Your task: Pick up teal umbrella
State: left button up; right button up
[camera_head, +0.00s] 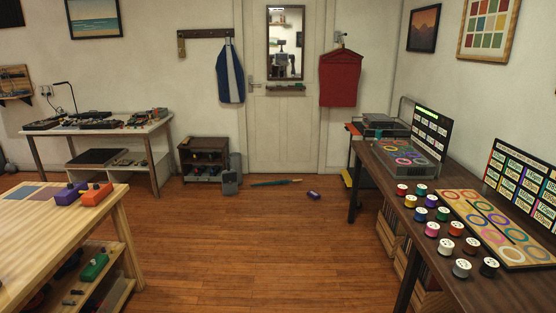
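The teal umbrella (275,183) lies on the wooden floor near the far wall, in front of the white door. It is closed and lies roughly crosswise, with a thin lighter end toward the right. A small purple object (313,195) lies on the floor to its right, apart from it. Neither of my grippers shows in the head view.
Open floor (255,240) stretches from here to the umbrella. A light wooden table (110,205) stands at the left and a dark table (400,195) with spools at the right. A grey bin (229,184) and a small cabinet (187,160) stand left of the umbrella.

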aim_at(281, 182)
jog(key=i+j, duration=0.1)
jog(key=i, duration=5)
jog(key=l, duration=0.1)
